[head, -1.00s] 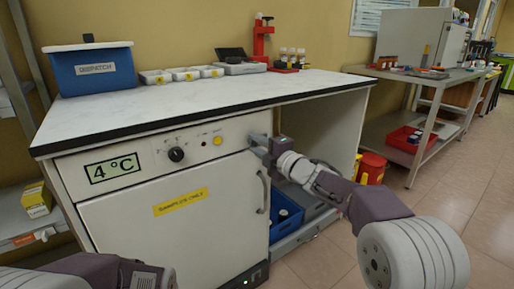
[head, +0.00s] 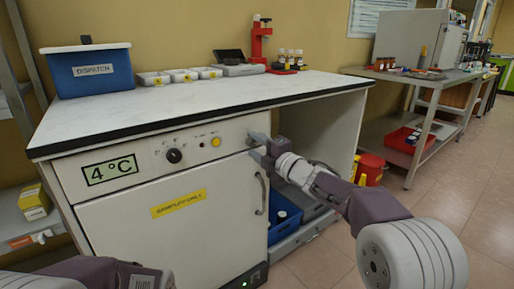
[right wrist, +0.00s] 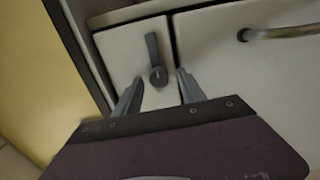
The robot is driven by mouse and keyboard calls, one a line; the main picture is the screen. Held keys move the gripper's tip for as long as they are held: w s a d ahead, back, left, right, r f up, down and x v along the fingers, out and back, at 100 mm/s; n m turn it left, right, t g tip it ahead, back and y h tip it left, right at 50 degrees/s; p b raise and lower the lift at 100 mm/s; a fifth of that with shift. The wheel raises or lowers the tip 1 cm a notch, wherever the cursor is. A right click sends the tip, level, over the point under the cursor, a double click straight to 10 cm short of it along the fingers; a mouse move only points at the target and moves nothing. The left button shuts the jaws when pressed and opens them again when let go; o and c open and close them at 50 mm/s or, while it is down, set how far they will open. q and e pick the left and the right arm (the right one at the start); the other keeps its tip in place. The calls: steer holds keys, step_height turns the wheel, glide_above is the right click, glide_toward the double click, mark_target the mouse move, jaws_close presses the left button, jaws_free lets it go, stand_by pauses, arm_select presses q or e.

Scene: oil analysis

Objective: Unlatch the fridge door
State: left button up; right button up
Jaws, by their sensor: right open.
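The white fridge door (head: 175,240) is closed under the bench, with a curved grey handle (head: 261,193) at its right edge. The latch, a dark lever on a round pivot (right wrist: 155,60), shows in the right wrist view on the pale panel beside the door seam. Its lever runs roughly along that seam. My right gripper (head: 260,156) is open and empty in front of the fridge's upper right corner. In the wrist view its fingertips (right wrist: 160,82) sit either side of the latch pivot; contact cannot be seen. My left gripper's fingers are out of view.
The bench top (head: 190,112) overhangs the fridge front. A control panel with a dark knob (head: 174,155) is left of the latch. Blue crate (head: 285,215) stands in the open bay to the right. Floor in front at right is clear.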

steer(key=p+v, duration=0.2)
steer(key=v, duration=0.7)
steer(key=shift+p, duration=0.3)
